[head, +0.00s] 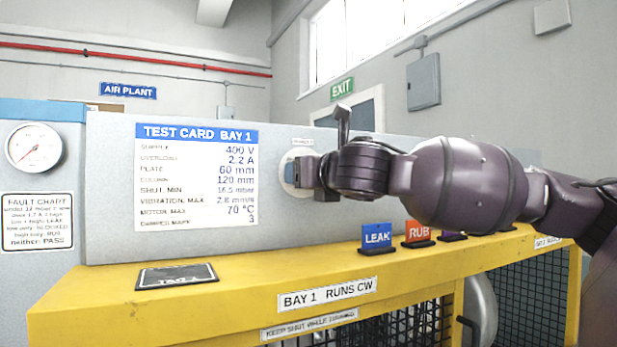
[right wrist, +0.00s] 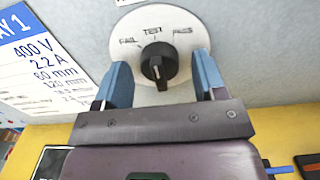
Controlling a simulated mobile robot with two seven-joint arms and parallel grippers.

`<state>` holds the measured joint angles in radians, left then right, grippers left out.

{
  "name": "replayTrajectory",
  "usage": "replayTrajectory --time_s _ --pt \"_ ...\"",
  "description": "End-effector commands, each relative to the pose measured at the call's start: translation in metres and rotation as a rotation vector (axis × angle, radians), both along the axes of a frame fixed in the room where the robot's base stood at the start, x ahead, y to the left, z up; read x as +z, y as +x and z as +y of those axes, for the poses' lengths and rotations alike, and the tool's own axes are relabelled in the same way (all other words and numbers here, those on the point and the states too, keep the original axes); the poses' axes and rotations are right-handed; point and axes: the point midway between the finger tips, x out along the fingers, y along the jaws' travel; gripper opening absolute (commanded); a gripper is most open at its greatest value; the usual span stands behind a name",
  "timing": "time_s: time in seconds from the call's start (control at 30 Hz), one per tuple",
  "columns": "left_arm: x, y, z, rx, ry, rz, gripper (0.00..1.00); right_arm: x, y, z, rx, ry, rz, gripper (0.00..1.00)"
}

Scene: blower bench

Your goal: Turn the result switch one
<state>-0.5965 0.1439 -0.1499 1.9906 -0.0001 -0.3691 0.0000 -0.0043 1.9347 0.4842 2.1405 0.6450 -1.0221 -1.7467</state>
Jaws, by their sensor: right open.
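The result switch is a black knob (right wrist: 158,62) on a round white plate (right wrist: 178,25) fixed to the grey panel. Its marks read FAIL at left, TEST at top and PASS at right. A pale line shows on the knob's near face, but I cannot tell for sure which mark it selects. My right gripper (right wrist: 160,66) is open, its blue fingers on either side of the knob with gaps showing. In the head view, my right gripper (head: 304,172) is at the panel and covers most of the switch plate (head: 287,168). My left gripper is not in view.
The test card (head: 197,185) is left of the switch. Below, a yellow bench (head: 230,290) carries a dark plate (head: 177,276), a blue LEAK sign (head: 377,237) and an orange RUB sign (head: 418,232). A pressure gauge (head: 34,148) is at far left.

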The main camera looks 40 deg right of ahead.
Motion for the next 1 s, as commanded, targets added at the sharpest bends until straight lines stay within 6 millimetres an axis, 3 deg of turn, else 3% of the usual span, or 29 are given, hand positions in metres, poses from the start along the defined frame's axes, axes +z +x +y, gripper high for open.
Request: replayTrajectory --time_s 0.3,0.63,1.0 --pt "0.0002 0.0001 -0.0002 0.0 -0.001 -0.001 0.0 0.0003 0.0013 -0.0003 0.0 -0.001 0.0 0.64" --pt "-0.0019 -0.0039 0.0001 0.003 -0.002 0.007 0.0 0.0003 0.0011 -0.0001 0.0 -0.001 -0.001 0.16" --pt "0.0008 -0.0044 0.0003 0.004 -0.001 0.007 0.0 0.0013 0.0008 0.0002 0.001 0.072 -0.024 0.15"
